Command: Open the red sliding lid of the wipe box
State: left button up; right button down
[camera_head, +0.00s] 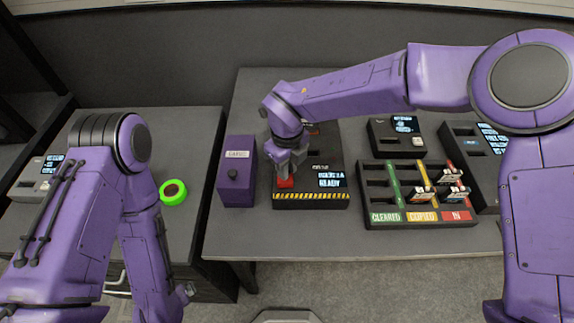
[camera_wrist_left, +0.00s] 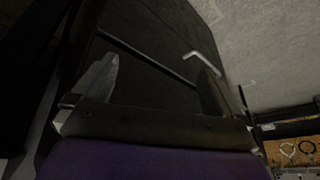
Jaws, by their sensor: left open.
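The wipe box appears to be the black box (camera_head: 310,189) with a yellow-and-black striped front edge and a small lit screen, in the middle of the head view. A small red part (camera_head: 286,183), which looks like its lid, shows at the box's left front. My right gripper (camera_head: 288,170) points down right over this red part and partly hides it. I cannot tell whether its fingers touch or grip the part. My left gripper (camera_wrist_left: 155,85) shows in the left wrist view, with its fingers apart and nothing between them, away from the box.
A purple box (camera_head: 237,185) with a black knob stands just left of the wipe box. A slotted tray (camera_head: 374,209) with coloured lanes holds several small cards at right. A green ring (camera_head: 173,192) lies on the left table. The table front is clear.

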aim_at(304, 180)
jog(key=d, duration=0.4)
jog(key=shift+d+r+p, duration=0.1)
jog(key=shift+p, duration=0.3)
jog(key=shift+d, duration=0.25)
jog(key=shift+a, duration=0.1)
jog(key=c, duration=1.4)
grip_release()
jog(key=shift+a, duration=0.1)
jog(key=o, duration=0.3)
jog(key=shift+o, duration=0.2)
notch_tip(304, 180, up, 10)
jog(key=b, duration=0.1)
jog(key=shift+r+b, duration=0.2)
jog(key=shift+b, duration=0.15)
